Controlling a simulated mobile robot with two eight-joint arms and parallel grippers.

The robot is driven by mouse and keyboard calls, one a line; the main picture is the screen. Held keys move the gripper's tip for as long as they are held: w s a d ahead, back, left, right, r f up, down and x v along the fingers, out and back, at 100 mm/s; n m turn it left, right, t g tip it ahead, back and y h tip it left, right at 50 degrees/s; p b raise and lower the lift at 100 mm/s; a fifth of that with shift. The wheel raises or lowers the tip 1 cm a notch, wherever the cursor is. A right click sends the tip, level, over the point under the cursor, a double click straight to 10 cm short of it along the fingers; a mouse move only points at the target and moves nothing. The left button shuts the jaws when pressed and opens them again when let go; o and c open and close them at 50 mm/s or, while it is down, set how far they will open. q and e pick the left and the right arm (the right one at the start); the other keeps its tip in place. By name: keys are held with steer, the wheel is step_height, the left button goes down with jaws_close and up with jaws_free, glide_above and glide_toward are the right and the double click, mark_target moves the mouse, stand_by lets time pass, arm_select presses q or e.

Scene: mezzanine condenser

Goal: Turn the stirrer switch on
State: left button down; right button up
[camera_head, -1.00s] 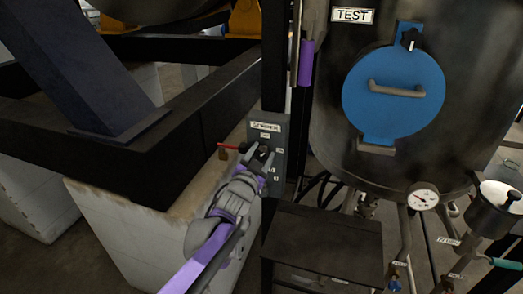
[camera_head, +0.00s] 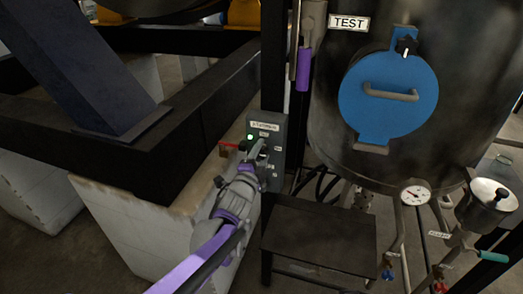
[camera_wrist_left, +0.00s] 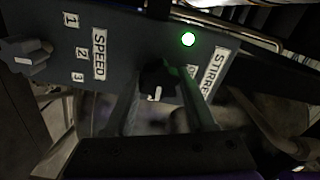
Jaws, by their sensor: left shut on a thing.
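The grey stirrer box (camera_head: 268,172) is fixed to a black post in the head view. Its label reads as the stirrer, and a green lamp (camera_head: 250,137) on it is lit. The lit lamp also shows in the left wrist view (camera_wrist_left: 188,39). My left gripper (camera_head: 262,149) is at the box front, shut on the black switch knob (camera_wrist_left: 157,82), which sits between its fingers in the left wrist view. A second knob (camera_wrist_left: 25,55) sits beside the SPEED label with marks 1, 2 and 3. My right gripper is not in view.
A dark tank with a blue round hatch (camera_head: 388,97) and a TEST label stands to the right. A black step (camera_head: 318,238) stands below the box. A gauge (camera_head: 415,193) and valves are at lower right. Black beams on a pale block (camera_head: 130,235) are at left.

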arm_select(q)
steer(key=shift+m, duration=0.4)
steer(key=shift+c, duration=1.2)
jaws_free()
steer(key=b+v, duration=0.1)
steer(key=v, duration=0.9)
steer(key=shift+s+a, duration=0.15)
steer(key=shift+s, duration=0.25)
